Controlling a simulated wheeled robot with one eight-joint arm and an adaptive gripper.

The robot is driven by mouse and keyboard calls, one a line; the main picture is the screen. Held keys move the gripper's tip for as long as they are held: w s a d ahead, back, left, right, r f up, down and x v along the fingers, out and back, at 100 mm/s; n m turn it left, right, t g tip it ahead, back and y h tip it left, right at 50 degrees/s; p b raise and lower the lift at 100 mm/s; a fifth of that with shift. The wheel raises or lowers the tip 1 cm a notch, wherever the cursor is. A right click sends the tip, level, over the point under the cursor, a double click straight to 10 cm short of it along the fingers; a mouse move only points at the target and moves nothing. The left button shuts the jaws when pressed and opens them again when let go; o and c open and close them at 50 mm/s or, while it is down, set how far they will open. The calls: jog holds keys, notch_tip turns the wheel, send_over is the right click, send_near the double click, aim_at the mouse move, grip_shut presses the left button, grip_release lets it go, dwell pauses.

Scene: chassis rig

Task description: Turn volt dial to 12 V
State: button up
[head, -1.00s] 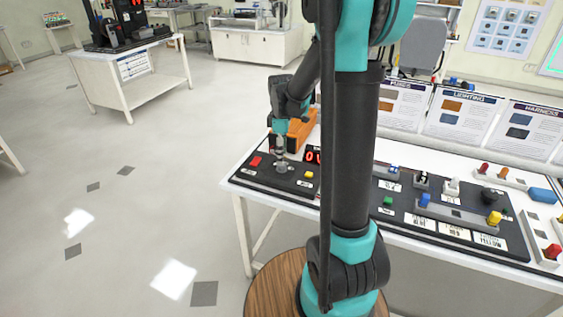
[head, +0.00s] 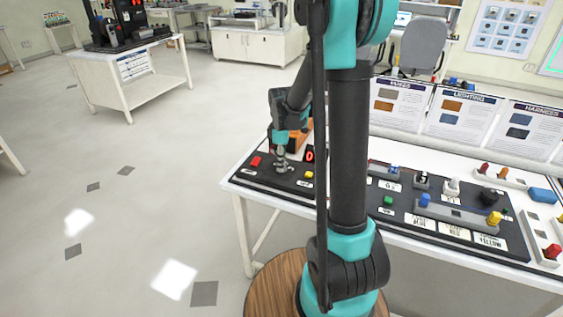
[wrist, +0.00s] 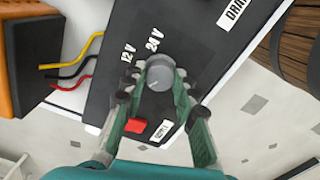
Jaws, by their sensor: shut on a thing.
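The volt dial (wrist: 160,73) is a round grey knob on a black panel (wrist: 205,45). The printed labels "12 V" (wrist: 128,54) and "24 V" (wrist: 154,40) sit beside it in the wrist view. My gripper (wrist: 161,78) has one finger on each side of the dial and is shut on it. Where the dial's mark points is too small to tell. In the head view my gripper (head: 281,165) points down onto the dial at the panel's left part, which hides most of the knob.
A red button (head: 255,161) and a yellow button (head: 309,175) flank the dial. An orange box (wrist: 30,60) with red, yellow and black wires stands near. More switches line the bench to the right.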

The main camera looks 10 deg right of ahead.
grip_shut()
jog(key=shift+m, duration=0.3)
jog(key=m, duration=1.1)
dwell(0.5)
jog(key=o, duration=1)
grip_release()
jog(key=shift+r, duration=0.1)
